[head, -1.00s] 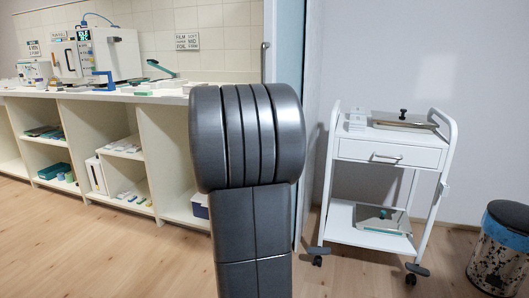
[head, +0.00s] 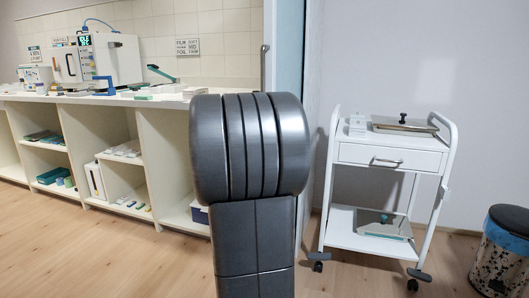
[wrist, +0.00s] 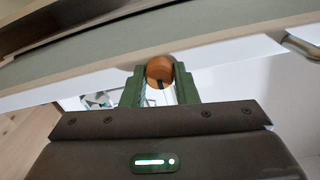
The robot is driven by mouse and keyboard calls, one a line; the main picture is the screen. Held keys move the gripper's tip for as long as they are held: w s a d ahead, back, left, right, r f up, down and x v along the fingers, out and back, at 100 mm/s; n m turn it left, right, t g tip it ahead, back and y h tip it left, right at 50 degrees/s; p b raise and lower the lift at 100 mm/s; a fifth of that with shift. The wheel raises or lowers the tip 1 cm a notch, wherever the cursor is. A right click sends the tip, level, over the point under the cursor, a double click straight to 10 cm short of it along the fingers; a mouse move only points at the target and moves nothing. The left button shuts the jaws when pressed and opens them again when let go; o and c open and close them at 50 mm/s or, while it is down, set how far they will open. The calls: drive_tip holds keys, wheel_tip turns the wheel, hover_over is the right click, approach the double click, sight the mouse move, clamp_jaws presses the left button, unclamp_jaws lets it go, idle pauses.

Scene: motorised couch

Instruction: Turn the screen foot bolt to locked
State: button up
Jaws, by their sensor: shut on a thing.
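In the wrist view, the two green fingers of my gripper (wrist: 160,88) are closed around a round orange-brown knob (wrist: 159,68) with a dark mark at its lower edge. The knob sits at a long white edge below a grey-green band. I take it for the foot bolt, but its locked or unlocked position cannot be told. In the head view, my grey arm stands in the middle and hides my gripper and the knob. A pale blue upright panel (head: 285,75), possibly the screen, shows behind the arm.
A white wheeled trolley (head: 388,156) stands right of my arm, with a speckled bin (head: 497,255) at the far right. A counter with open shelves (head: 165,150) runs along the left. Wood floor (head: 70,250) is clear at the front left. A metal handle (wrist: 300,45) shows at the wrist view's right.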

drive_tip(key=o, duration=1)
drive_tip(key=shift+s, duration=0.15)
drive_tip(key=p+v, duration=0.3)
drive_tip(key=v, duration=1)
drive_tip(key=shift+s, duration=0.3)
drive_tip(key=shift+w+a+f, duration=0.1)
drive_tip(key=b+x, duration=0.3)
drive_tip(key=x, duration=1)
drive_tip(key=shift+w, duration=0.35)
drive_tip(key=shift+s, duration=0.15)
